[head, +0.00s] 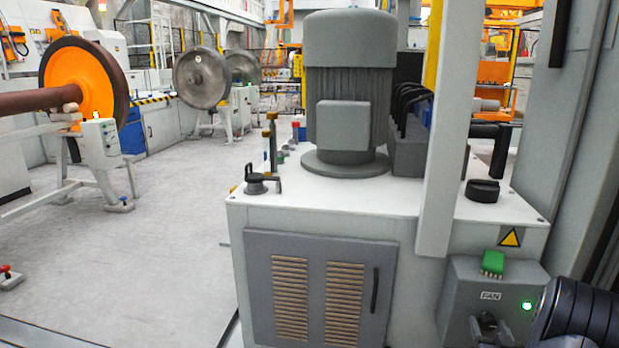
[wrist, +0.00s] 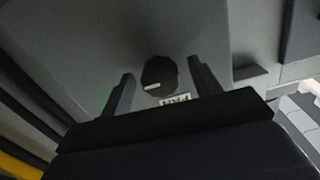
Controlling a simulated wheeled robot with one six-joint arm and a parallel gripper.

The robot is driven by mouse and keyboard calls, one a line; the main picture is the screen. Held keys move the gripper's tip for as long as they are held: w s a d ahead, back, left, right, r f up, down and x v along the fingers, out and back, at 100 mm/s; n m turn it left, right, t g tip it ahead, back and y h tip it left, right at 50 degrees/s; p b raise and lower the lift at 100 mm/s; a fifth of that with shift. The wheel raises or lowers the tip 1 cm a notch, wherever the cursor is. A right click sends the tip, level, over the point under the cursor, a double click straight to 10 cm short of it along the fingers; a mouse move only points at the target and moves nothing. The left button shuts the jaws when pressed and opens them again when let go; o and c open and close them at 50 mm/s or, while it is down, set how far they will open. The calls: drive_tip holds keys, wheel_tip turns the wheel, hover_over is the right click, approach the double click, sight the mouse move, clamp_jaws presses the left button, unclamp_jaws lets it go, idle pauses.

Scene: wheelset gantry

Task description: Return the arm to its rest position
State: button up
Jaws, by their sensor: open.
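My gripper (wrist: 160,68) is open in the wrist view, with one finger on each side of the picture's middle. A dark knob (wrist: 160,77) with a white mark shows between the fingers, with a gap on both sides. I cannot tell how far the fingertips are from the panel. The upside-down FAN label (wrist: 175,100) is just below the knob there. In the head view, part of my dark arm (head: 575,312) is at the lower right, beside the grey fan box (head: 462,308).
The fan box has a green lit lamp (head: 527,306) and a green block (head: 493,262) on top. The cabinet (head: 420,215) carries a large grey motor (head: 347,85). A pale post (head: 452,130) stands in front. Open floor (head: 165,250) lies left, with an orange wheel (head: 85,85) beyond.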

drive_tip(key=shift+n+p, duration=0.3)
drive_tip(key=shift+n, duration=0.8)
drive_tip(key=shift+s, duration=0.3)
drive_tip(key=shift+v, duration=1.25)
